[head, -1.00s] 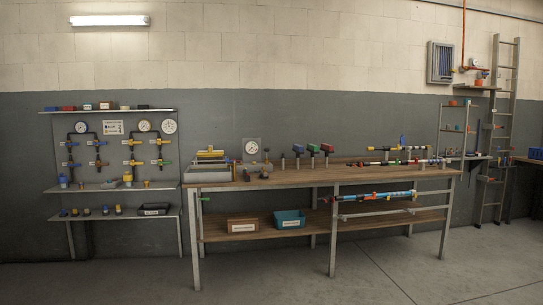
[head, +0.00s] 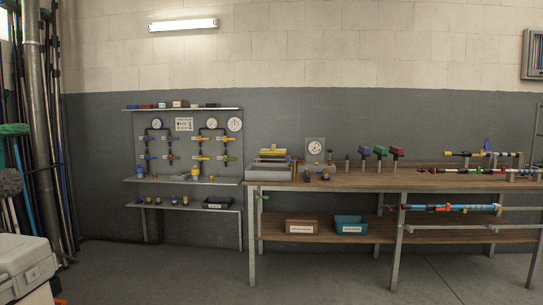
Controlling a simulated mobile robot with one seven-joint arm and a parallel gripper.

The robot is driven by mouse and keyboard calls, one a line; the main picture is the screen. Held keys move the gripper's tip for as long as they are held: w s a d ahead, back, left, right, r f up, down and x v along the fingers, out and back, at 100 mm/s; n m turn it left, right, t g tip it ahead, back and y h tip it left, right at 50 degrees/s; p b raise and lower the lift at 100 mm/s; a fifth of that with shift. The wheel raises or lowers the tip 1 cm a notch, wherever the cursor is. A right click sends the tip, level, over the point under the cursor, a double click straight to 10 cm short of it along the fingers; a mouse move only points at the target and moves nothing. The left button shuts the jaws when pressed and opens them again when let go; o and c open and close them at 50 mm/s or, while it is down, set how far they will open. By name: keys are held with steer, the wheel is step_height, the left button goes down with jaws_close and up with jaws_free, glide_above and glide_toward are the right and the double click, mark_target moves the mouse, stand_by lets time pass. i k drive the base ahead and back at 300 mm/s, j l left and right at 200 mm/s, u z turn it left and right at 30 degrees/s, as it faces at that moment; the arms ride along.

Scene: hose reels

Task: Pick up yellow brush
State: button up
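I cannot make out a yellow brush for certain. A yellow bar-like item (head: 272,152) lies on top of the grey tray (head: 270,173) at the left end of the workbench; it is too small to tell what it is. Small yellow items (head: 196,173) sit on the middle shelf of the wall rack, also too small to tell. At the far left a green brush head (head: 14,129) and a grey mop-like head (head: 10,182) show among long poles. My gripper is not in view.
The long workbench (head: 350,180) holds a gauge, valves and pipe fittings. A brown bin (head: 302,227) and a teal bin (head: 350,225) stand on its lower shelf. A pale case (head: 22,265) is at the left front. The floor (head: 180,275) between is clear.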

mark_target(273, 154)
steer(key=i+j+u, duration=0.15)
steer(key=i+u, duration=0.2)
steer(key=i, duration=0.35)
steer(key=i+u, duration=0.15)
steer(key=i, duration=2.4)
steer(key=i+j+z, duration=0.2)
steer(key=i, duration=0.4)
steer(key=i+j+z, duration=0.15)
steer(key=i, duration=0.4)
steer(key=i+j+z, duration=0.1)
steer(key=i+z, duration=0.25)
steer(key=i+j+z, duration=0.35)
steer(key=i, duration=0.2)
steer(key=i+l, duration=0.75)
